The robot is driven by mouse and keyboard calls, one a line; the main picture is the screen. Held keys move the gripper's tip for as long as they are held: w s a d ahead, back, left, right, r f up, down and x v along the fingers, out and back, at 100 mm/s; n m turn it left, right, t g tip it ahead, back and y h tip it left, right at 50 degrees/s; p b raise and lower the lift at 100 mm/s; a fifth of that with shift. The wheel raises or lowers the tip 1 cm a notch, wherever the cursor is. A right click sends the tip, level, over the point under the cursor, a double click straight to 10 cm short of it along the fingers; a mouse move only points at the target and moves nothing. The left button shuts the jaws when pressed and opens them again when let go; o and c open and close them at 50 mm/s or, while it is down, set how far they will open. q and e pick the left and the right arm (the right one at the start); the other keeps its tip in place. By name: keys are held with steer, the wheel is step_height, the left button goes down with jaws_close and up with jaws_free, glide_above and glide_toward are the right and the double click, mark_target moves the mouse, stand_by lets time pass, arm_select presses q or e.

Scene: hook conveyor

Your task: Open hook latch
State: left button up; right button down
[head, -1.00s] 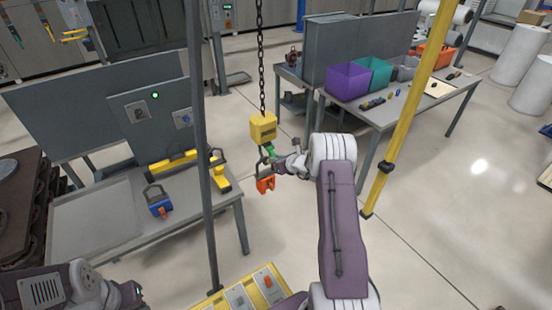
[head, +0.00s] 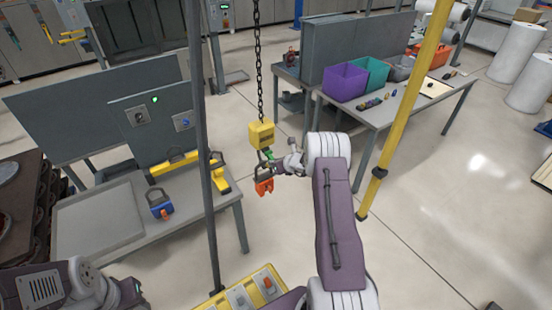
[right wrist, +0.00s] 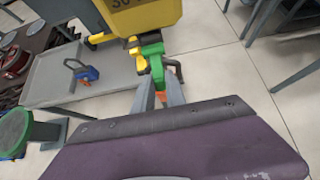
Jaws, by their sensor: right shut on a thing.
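The yellow hook block (head: 261,135) hangs on a dark chain, and its underside shows at the top of the right wrist view (right wrist: 145,14). A green latch (right wrist: 153,58) sits on the hook below the block. My right gripper (right wrist: 158,84) has its grey fingers shut on the green latch; in the head view its wrist and arm partly hide the hook. An orange shackle piece (head: 264,187) hangs under the hook, just below the gripper. My left gripper (head: 133,291) is at the lower left, far from the hook; its jaws are not clear.
A grey table (head: 105,222) at left holds a blue shackle piece (head: 161,210) and a yellow bar frame (head: 205,181). A grey post (head: 202,150) and a yellow pole (head: 408,105) flank the hook. A control panel (head: 245,298) is below. A purple bin (head: 343,82) stands behind.

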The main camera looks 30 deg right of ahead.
steer(key=shift+r+g+p, duration=0.4)
steer(key=shift+r+p, duration=0.25)
steer(key=shift+p, duration=0.35)
steer(key=shift+s+p, duration=0.1)
steer(key=shift+p, duration=0.2)
steer(key=shift+r, duration=1.1)
steer(key=shift+w+r, duration=0.25)
steer(key=shift+r, duration=0.95)
